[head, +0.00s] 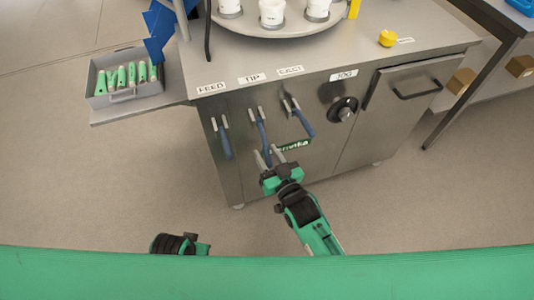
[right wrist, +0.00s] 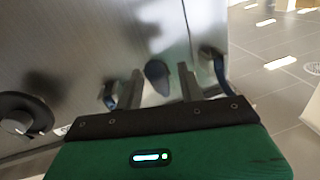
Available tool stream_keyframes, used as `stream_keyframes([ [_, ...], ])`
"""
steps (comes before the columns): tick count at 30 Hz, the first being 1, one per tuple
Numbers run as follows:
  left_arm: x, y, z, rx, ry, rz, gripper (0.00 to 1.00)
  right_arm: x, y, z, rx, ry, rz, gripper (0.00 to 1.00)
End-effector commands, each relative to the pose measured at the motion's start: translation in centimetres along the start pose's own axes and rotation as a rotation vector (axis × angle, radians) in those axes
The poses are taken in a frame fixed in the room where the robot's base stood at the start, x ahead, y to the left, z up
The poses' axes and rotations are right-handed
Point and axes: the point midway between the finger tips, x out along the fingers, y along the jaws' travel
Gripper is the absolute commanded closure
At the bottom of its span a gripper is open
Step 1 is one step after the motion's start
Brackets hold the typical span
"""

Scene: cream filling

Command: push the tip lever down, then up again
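The tip lever (head: 263,135) is a blue handle under the TIP label (head: 252,78) on the steel cabinet front, and it hangs down. My right gripper (head: 270,156) is open at its lower end, with one finger on each side. In the right wrist view the blue tip lever (right wrist: 157,72) shows between the two fingers of my gripper (right wrist: 160,85), with gaps on both sides. Part of my left arm shows at the bottom of the head view; its fingers are not visible.
The feed lever (head: 225,140) hangs to the left, and the eject lever (head: 302,120) is close on the right, angled outward. A jog knob (head: 343,111) is farther right. A grey tray (head: 125,96) with green-handled tools stands at left. The floor before the cabinet is clear.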

Motion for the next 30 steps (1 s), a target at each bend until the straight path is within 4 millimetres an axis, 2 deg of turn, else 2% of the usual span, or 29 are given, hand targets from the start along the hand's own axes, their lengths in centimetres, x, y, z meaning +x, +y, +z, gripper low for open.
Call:
stream_keyframes([
  [11, -0.39, 0.01, -0.16, 0.000, 0.007, 0.000, 1.00, 0.57, -0.01, 0.03, 0.000, -0.001, 0.000, 0.61],
  [17, -0.25, 0.02, -0.02, 0.000, 0.003, 0.000, 1.00, 0.56, -0.01, 0.03, 0.000, -0.001, 0.000, 0.99],
  [18, -0.22, 0.02, 0.01, 0.000, 0.002, 0.000, 1.00, 0.55, -0.01, 0.03, 0.000, -0.001, 0.000, 1.00],
  [30, 0.01, 0.02, 0.18, 0.000, -0.006, 0.000, 1.00, 0.77, 0.09, -0.24, 0.001, -0.012, 0.001, 1.00],
])
